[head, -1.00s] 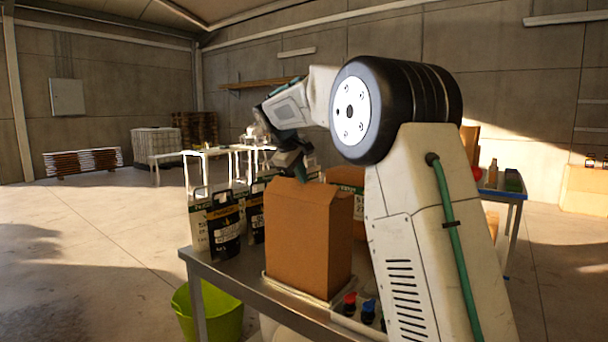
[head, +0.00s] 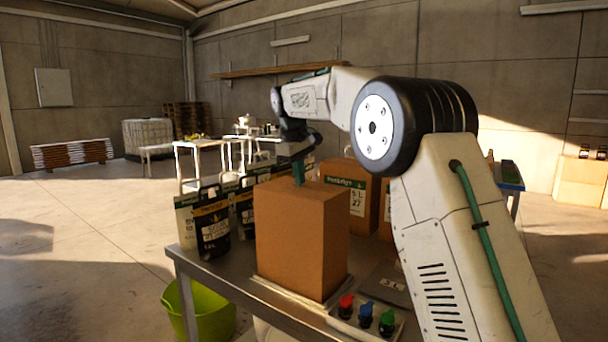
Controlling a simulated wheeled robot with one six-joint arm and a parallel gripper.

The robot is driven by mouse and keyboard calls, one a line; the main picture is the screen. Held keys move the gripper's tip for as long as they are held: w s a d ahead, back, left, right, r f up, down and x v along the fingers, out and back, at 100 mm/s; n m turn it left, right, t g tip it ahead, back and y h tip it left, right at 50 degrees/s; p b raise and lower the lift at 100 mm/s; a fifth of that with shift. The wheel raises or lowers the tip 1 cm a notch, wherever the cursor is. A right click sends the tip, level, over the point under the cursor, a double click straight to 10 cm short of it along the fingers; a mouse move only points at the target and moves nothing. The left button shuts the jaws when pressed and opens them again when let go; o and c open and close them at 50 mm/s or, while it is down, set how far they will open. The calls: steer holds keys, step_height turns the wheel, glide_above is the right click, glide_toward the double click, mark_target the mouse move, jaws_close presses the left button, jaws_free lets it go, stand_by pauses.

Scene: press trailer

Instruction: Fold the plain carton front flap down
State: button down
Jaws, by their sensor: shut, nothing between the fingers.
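The plain carton (head: 302,240) is a tall brown box without a label, standing upright on a pale base on the metal table (head: 230,287). Its top looks flat from here, and no flap stands up clearly above it. I cannot make out the front flap's edge. My gripper (head: 298,183) points down at the carton's top, towards the back left, with its greenish fingertips at or just above the surface. Whether they touch is hard to tell. The fingers are shut with nothing between them.
Black-and-white containers (head: 212,226) stand left of the carton. A labelled carton (head: 343,178) is behind it. A box with red, blue and green knobs (head: 366,318) sits at the front right. A green bucket (head: 203,310) is on the floor at left.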

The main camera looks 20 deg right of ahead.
mark_target(297, 189)
stand_by(0.5)
steer(key=shift+s+a+r, duration=0.35)
steer(key=shift+s+a, duration=0.1)
steer(key=shift+a, duration=0.1)
steer(key=w+d+v, duration=0.1)
steer(key=d+v, duration=0.1)
steer(key=v, duration=1.1)
steer(key=shift+w+d+r, duration=0.2)
steer(key=shift+w+r, duration=0.15)
steer(key=shift+r, duration=0.25)
